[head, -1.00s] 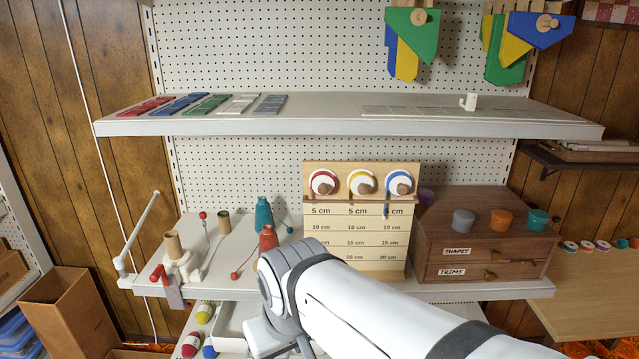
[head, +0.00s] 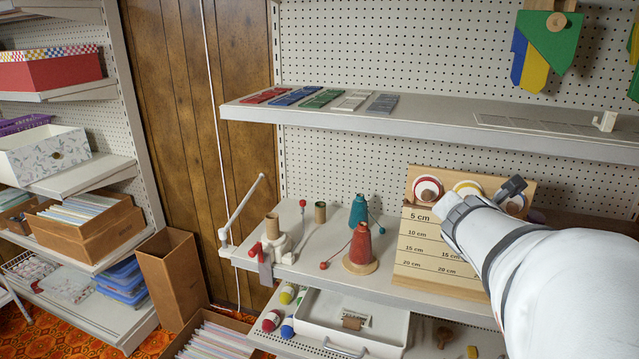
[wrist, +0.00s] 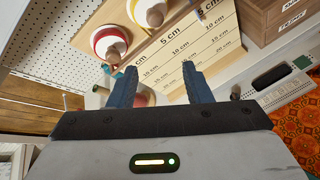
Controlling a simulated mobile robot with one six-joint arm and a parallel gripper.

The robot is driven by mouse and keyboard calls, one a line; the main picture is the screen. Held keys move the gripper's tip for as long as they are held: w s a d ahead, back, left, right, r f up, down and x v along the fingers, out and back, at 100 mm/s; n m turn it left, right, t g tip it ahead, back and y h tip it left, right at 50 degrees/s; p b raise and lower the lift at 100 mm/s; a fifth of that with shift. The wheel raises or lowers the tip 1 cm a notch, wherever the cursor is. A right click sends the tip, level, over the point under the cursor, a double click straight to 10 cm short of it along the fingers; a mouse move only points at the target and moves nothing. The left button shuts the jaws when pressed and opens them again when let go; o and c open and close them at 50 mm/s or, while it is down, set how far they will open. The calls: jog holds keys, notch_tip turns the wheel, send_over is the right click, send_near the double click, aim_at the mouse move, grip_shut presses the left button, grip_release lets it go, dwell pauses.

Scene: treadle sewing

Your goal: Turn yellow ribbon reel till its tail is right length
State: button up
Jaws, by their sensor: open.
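The yellow ribbon reel (head: 467,188) is on the upper part of the wooden measuring board (head: 440,245), between the red reel (head: 427,189) and the blue reel (head: 514,205). In the wrist view the yellow reel (wrist: 152,12) is at the top edge, partly cut off, with a round brown knob. I cannot make out its tail. My gripper (wrist: 160,85) is open and empty. Its dark blue fingers point at the board below the reels and appear clear of the yellow reel. In the head view my arm covers the board's right part.
The board has lines marked 5, 10, 15 and 20 cm. A red cone (head: 361,249) and a teal cone (head: 357,212) stand left of it. A grey shelf (head: 430,126) runs above. A white tray (head: 390,342) sits below.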

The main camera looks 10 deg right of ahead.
jog(key=w+d+f+n+t+b, duration=0.1)
jog(key=w+d+n+b, duration=0.2)
jog(key=w+d+n, duration=0.4)
dwell(0.5)
jog(key=shift+d+f, duration=0.1)
jog(key=shift+c, duration=0.2)
jog(key=c, duration=0.9)
jog(key=shift+c, duration=0.2)
jog(key=shift+y, duration=0.3)
